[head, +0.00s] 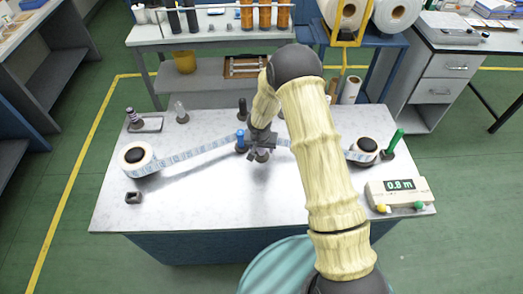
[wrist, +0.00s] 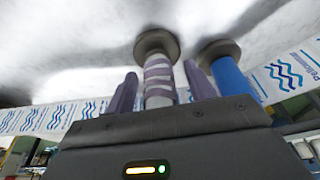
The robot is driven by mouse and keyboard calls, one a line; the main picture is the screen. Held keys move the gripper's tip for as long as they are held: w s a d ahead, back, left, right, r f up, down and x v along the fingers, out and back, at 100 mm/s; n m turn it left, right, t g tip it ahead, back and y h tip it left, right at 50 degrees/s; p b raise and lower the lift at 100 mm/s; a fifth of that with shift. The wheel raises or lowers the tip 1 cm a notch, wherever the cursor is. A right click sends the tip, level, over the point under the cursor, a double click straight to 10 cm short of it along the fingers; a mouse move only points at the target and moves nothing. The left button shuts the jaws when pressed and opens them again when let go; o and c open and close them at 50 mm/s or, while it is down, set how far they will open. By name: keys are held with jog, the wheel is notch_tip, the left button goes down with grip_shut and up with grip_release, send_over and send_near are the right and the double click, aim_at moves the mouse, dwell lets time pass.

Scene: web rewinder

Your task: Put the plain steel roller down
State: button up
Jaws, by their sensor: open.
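The plain steel roller (wrist: 158,82) stands between my gripper's two fingers in the wrist view, its round foot against the white table top (head: 200,200). Purple-grey bands, apparently reflections, show on it. My gripper (wrist: 162,92) is open around the roller, with a finger on each side. In the head view my gripper (head: 262,147) is low over the middle of the table and mostly hides the roller; a round foot shows below it. A blue roller (wrist: 228,75) stands close to the right finger in the wrist view, and left of my gripper in the head view (head: 241,141).
A printed web (head: 195,152) runs from a left roll (head: 138,158) past the rollers to a right roll (head: 363,150). A green post (head: 394,142), a grey post (head: 181,113) and a counter box (head: 398,193) stand on the table. The front middle is clear.

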jog(key=shift+c, duration=0.4)
grip_shut()
dwell(1.1)
jog(key=shift+w+r, duration=0.1)
jog(key=shift+w, duration=0.05)
